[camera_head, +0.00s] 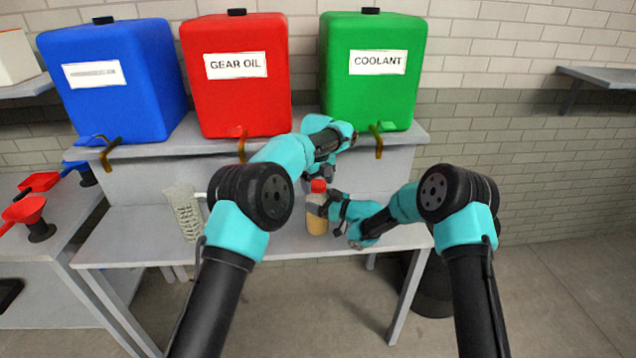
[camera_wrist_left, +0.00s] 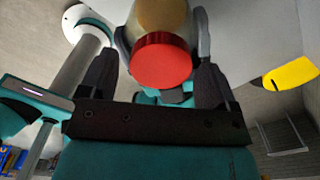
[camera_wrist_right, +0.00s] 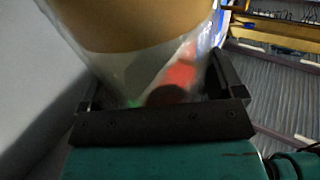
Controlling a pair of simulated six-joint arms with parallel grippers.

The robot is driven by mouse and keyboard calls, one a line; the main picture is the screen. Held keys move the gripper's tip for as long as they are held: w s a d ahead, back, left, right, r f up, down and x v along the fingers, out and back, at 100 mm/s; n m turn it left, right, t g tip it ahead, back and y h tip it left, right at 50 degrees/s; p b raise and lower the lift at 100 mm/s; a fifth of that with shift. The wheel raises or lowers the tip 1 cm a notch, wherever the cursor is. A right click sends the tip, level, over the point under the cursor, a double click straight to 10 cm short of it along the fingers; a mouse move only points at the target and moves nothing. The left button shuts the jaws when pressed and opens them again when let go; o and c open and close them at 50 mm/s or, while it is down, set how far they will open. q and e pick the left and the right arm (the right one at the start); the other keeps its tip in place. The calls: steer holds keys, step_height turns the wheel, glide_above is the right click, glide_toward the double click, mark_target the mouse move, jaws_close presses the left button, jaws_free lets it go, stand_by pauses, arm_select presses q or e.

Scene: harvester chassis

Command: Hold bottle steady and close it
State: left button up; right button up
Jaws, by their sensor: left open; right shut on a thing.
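A clear bottle (camera_head: 317,222) with amber liquid and a red cap (camera_head: 319,186) stands upright on the grey bench. The cap sits on top of the bottle; I cannot tell how tight it is. My right gripper (camera_head: 322,207) is shut on the bottle's body from the right; the bottle fills its wrist view (camera_wrist_right: 140,60). My left gripper (camera_head: 320,174) is just above the cap, pointing down. In the left wrist view, the red cap (camera_wrist_left: 162,62) lies between the open fingers, with gaps at the sides.
A clear measuring jug (camera_head: 184,212) stands on the bench (camera_head: 140,240) to the left. Blue (camera_head: 115,80), red (camera_head: 238,100) and green (camera_head: 372,95) tanks with taps stand on the shelf behind. Red funnels (camera_head: 25,209) are on the left side table.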

arm_select(q)
steer(key=shift+r, duration=0.1)
steer(key=shift+r, duration=2.15)
steer(key=shift+c, duration=0.3)
